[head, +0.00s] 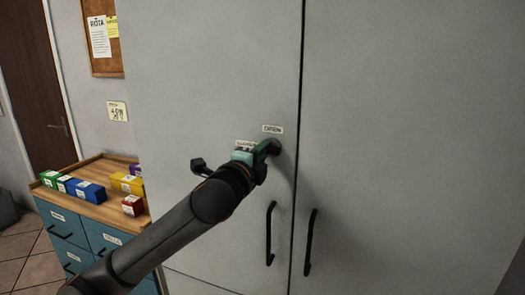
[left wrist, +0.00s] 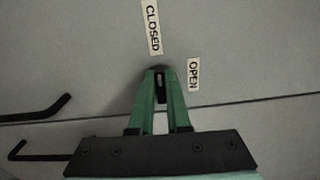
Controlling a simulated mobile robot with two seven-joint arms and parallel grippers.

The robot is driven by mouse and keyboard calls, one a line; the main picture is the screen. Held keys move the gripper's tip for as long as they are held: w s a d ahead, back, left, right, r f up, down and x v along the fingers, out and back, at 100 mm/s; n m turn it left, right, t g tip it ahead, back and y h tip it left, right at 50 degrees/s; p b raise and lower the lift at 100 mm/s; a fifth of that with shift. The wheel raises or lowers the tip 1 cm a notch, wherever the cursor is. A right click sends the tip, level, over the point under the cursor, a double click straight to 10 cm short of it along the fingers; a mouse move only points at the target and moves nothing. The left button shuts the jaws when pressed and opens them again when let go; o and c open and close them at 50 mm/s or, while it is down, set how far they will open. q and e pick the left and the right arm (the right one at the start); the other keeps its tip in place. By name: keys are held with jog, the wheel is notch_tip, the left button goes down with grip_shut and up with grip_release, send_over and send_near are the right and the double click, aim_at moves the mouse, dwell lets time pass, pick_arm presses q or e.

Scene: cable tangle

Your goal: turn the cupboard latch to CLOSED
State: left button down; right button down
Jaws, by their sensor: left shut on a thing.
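The cupboard latch is a small dark lever on the grey cupboard's left door, close to the seam between the doors. My left gripper (head: 267,149) is shut on the latch (left wrist: 161,91), which shows between the green fingertips in the left wrist view. The fingers hide part of it, so I cannot tell its exact angle. The OPEN label (head: 272,129) is just above the gripper in the head view and right of it in the left wrist view (left wrist: 193,74). The CLOSED label (left wrist: 152,27) is beyond the fingertips; in the head view it is partly hidden. My right gripper is not in view.
Two black door handles (head: 269,234) (head: 310,243) hang below the latch, on either side of the seam. A wooden-topped drawer unit (head: 100,165) with several coloured boxes stands left of the cupboard. The right door's face is clear.

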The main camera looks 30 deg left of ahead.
pick_arm(q)
jog(key=shift+n, duration=0.4)
jog(key=c, duration=0.9)
grip_release()
jog(key=shift+s, duration=0.1)
jog(key=b+v, duration=1.2)
jog(key=shift+s+d+f, duration=0.1)
jog(key=shift+d, duration=0.05)
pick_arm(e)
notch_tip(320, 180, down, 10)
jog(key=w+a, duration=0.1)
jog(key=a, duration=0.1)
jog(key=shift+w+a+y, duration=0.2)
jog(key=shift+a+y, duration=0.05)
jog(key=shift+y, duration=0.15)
